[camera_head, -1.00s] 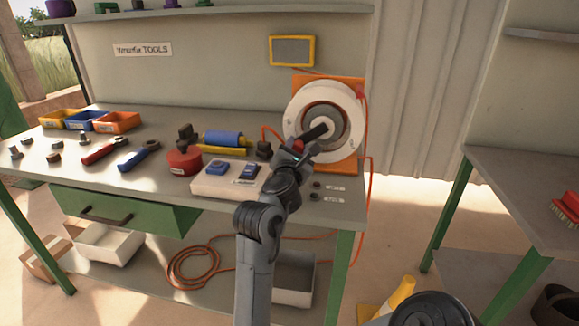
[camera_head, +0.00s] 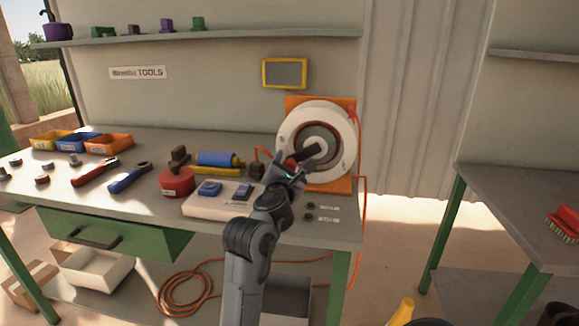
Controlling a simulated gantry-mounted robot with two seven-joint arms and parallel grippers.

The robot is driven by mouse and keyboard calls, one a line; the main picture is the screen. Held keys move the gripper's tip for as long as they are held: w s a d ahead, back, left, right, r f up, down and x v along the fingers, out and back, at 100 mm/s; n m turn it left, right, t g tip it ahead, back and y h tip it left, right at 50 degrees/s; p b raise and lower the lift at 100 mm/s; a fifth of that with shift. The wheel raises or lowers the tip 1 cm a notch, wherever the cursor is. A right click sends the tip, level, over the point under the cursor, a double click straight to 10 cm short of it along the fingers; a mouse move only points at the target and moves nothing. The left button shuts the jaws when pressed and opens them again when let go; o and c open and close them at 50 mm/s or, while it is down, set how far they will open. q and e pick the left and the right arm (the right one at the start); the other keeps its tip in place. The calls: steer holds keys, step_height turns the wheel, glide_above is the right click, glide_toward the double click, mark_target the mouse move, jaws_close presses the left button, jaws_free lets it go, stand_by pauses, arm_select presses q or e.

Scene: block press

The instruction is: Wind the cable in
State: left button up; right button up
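The orange cable (camera_head: 365,205) runs from the reel's right side down past the bench edge. A coil of orange cable (camera_head: 168,297) lies on the lower shelf. My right gripper (camera_head: 299,163) is at the reel's handle, in front of its lower left. Its fingers are small and dark, so I cannot tell whether they close on the handle. My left gripper is out of view.
A second bench (camera_head: 520,190) stands at the right.

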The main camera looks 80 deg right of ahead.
steer(key=shift+f, duration=0.1)
steer(key=shift+a+f, duration=0.1)
steer(key=shift+a, duration=0.5)
steer(key=a, duration=0.2)
steer(key=a+b, duration=0.1)
steer(key=a, duration=0.2)
steer(key=a+b, duration=0.1)
steer(key=a, duration=0.2)
steer(key=shift+s+f, duration=0.15)
steer(key=shift+f, duration=0.1)
steer(key=shift+s+a+b, duration=0.1)
steer(key=shift+a+b, duration=0.2)
steer(key=shift+a, duration=0.5)
steer(key=shift+r, duration=0.1)
